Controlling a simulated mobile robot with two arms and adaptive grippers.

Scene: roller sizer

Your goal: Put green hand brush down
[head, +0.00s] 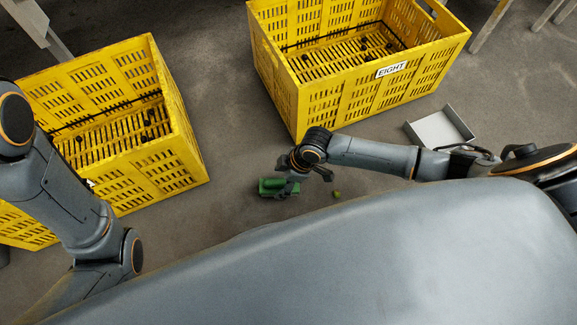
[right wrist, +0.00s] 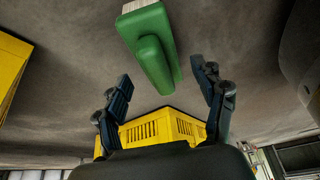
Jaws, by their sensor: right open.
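The green hand brush (head: 272,187) lies on the grey floor in the head view, in front of the yellow crate marked EIGHT. In the right wrist view the green hand brush (right wrist: 151,45) shows its green back and handle, with pale bristles at the upper left. My right gripper (head: 303,176) is over the brush's right end in the head view. Its fingers (right wrist: 163,95) are spread apart in the right wrist view, with the brush beyond their tips and nothing clamped between them. My left arm comes in at the left; its gripper is not in the picture.
A yellow crate labelled EIGHT (head: 345,97) stands behind the brush, holding small dark items. Another yellow crate (head: 190,165) stands at the left. Bare floor lies between the crates.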

